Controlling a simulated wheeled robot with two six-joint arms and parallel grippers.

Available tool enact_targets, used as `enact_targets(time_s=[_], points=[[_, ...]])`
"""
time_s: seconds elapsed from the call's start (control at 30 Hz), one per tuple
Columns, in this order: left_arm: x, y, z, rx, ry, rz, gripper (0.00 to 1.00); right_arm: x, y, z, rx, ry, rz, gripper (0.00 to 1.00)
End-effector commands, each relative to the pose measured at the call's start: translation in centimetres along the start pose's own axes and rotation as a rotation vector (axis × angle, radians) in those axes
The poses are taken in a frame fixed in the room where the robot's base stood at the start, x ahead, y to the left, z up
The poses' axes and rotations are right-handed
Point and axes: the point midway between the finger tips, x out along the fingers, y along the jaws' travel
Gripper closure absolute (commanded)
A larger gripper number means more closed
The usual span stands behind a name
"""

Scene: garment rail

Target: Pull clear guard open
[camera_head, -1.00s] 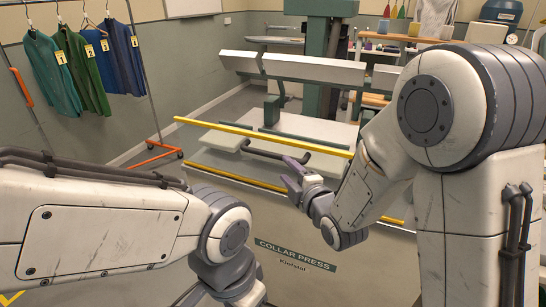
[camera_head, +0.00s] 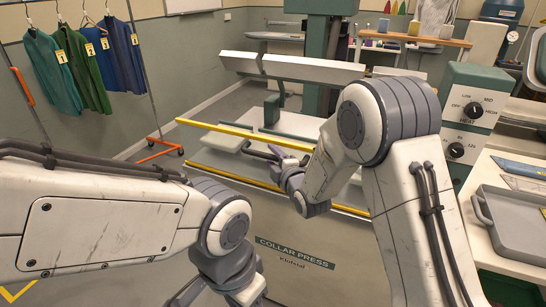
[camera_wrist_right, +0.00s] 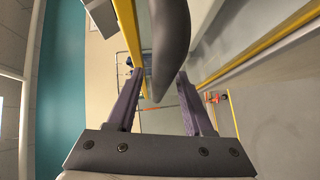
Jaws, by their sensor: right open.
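The clear guard is a see-through panel with a yellow top bar (camera_head: 222,129) and a lower yellow strip (camera_head: 235,177), on the front of the collar press (camera_head: 300,262). Its dark grey handle bar (camera_wrist_right: 170,45) shows in the right wrist view, between the two fingers. My right gripper (camera_head: 265,152) is open at the handle in the head view, and its fingers (camera_wrist_right: 160,88) stand apart on both sides of the bar. Whether they touch it, I cannot tell.
A control box with dials (camera_head: 470,110) stands at the right, above a counter with a grey tray (camera_head: 515,222). A garment rail with several numbered jackets (camera_head: 52,75) stands at the back left. Floor shows between the rail and the press.

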Motion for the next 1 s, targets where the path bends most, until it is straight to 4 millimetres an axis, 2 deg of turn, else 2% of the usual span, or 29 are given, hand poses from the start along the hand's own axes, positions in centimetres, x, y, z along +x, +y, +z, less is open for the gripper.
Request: enact_targets(time_s=[0.07,0.1,0.2,1.0], points=[[0.01,0.0,0.0,0.0,0.0,0.0,0.5,-0.02,0.0,-0.01,0.0,0.0,0.0,0.52],[0.01,0.0,0.0,0.0,0.0,0.0,0.5,-0.02,0.01,-0.01,0.0,0.0,0.0,0.67],[0.01,0.0,0.0,0.0,0.0,0.0,0.5,-0.03,0.01,-0.01,0.0,0.0,0.0,1.0],[0.01,0.0,0.0,0.0,0.0,0.0,0.5,-0.06,-0.02,-0.01,0.0,0.0,-0.001,1.0]])
